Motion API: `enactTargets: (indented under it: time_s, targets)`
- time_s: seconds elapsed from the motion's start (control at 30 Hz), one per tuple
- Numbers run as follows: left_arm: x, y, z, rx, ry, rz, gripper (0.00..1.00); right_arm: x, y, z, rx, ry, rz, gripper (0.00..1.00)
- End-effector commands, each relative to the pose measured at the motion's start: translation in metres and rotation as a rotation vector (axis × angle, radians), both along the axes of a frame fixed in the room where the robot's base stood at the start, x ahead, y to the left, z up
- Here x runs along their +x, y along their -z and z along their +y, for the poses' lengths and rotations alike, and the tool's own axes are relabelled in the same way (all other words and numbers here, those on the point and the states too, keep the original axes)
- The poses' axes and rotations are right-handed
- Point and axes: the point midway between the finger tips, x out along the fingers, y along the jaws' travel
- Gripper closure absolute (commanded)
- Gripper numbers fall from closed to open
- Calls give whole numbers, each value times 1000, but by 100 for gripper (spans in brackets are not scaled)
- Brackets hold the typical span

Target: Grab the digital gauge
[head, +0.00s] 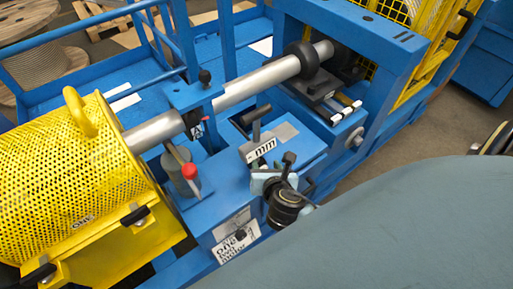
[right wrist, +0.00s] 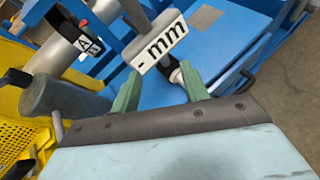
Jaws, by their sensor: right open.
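The digital gauge (head: 262,150) appears to be the white block marked "- mm" on the blue machine, below the long grey shaft. It also shows in the right wrist view (right wrist: 160,42), tilted, just beyond the fingertips. My right gripper (head: 268,173) is close in front of it, partly hidden and small in the head view. In the right wrist view its two green fingers (right wrist: 158,76) are spread apart, with the gauge's lower edge showing above and between them. I cannot tell whether they touch it. My left gripper is not in view.
A yellow perforated guard (head: 70,160) stands at the left. The grey shaft (head: 255,86) runs across the blue frame. A yellow mesh cage (head: 430,25) is behind.

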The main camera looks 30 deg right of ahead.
Motion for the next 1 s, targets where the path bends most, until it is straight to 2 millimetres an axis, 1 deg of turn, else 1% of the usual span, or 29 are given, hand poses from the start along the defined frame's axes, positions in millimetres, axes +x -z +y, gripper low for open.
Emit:
enactTargets:
  time_s: [0.03, 0.1, 0.17, 0.23, 0.33, 0.5, 0.6, 0.87, 1.0]
  targets:
    - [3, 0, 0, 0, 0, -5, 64, 2, -21, 1, -60, -27, -23, 55]
    - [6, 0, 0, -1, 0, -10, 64, 3, -42, 2, -131, -52, -40, 55]
    - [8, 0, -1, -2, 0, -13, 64, 4, -53, 2, -172, -63, -49, 55]
    - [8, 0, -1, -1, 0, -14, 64, 8, -59, 1, -199, -70, -55, 55]
    - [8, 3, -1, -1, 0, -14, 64, 20, -56, -4, -210, -72, -58, 55]
    - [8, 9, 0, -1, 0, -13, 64, 49, -42, -16, -208, -70, -56, 55]
    - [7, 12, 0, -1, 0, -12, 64, 63, -36, -22, -207, -71, -57, 55]
    - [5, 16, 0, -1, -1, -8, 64, 80, -28, -28, -204, -71, -56, 55]
    - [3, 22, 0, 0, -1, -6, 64, 99, -18, -33, -201, -69, -57, 55]
